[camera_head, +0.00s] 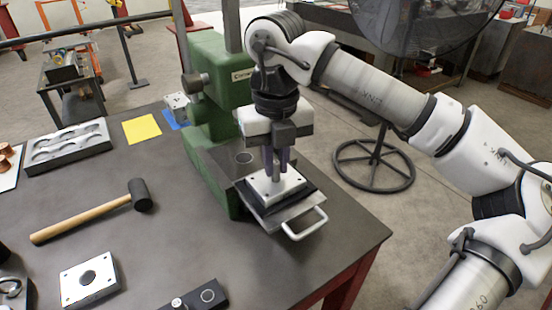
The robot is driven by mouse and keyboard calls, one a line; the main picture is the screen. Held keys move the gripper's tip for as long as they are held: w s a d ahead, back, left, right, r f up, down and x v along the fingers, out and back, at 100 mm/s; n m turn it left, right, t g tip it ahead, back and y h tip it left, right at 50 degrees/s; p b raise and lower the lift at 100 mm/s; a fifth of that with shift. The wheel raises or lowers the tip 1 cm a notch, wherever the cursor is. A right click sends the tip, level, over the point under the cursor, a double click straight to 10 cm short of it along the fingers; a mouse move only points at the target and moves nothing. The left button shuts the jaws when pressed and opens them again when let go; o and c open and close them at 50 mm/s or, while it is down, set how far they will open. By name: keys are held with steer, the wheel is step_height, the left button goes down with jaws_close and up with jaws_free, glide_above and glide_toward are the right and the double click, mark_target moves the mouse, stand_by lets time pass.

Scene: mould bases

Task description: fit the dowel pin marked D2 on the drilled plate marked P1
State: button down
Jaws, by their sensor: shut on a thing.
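My gripper (277,172) points down, its fingers close together just over a pale drilled plate (262,190). It is shut on a slim pin that the fingers mostly hide. I cannot read a mark on the pin or see whether its lower end is in a hole. The plate lies flat on a dark block (311,190) on a metal slide with a handle (306,224), in front of a green press (212,75). Small dark holes show near the plate's edges. I cannot read a mark on this plate.
Another pale plate with a large central hole (75,291) lies at front left. A mallet (92,216), a grey tray (66,150) and a yellow sheet (142,129) lie on the bench (200,240). A dark block with a ring (198,298) is at the front.

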steer(key=c, duration=1.3)
jaws_free()
steer(key=shift+c, duration=0.2)
